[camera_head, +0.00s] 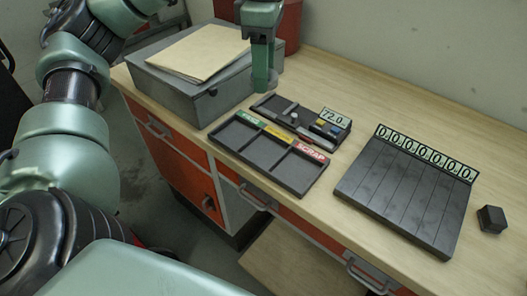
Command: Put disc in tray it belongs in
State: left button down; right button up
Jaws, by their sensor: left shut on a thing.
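My left gripper (264,84) hangs down at the upper middle, above the table just behind the sorting tray. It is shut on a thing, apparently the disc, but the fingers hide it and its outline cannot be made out. The dark sorting tray (303,192) lies near the table's front edge with three compartments. Their labels are green at the left, yellow in the middle and red reading SCRAP at the right. The compartments look empty. No loose disc shows clearly on the table. My right gripper is not in view.
Behind the tray is a dark measuring station (316,137) with a display (335,118) reading 72.0. A grey box (200,98) with a folder (203,52) stands left. A slotted black rack (402,196) and small dark block (491,218) lie right. A red container (291,22) stands behind.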

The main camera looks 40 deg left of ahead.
pick_arm(q)
jog(key=b, duration=0.2)
send_near(264, 153)
jog(key=shift+f+p, duration=0.35)
jog(key=shift+f, duration=0.35)
notch_tip(264, 153, down, 5)
jog(key=shift+f, duration=0.1)
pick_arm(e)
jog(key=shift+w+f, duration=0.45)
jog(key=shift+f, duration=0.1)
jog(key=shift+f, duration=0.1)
pick_arm(q)
jog(key=shift+f, duration=0.15)
jog(key=c, duration=0.9)
grip_release()
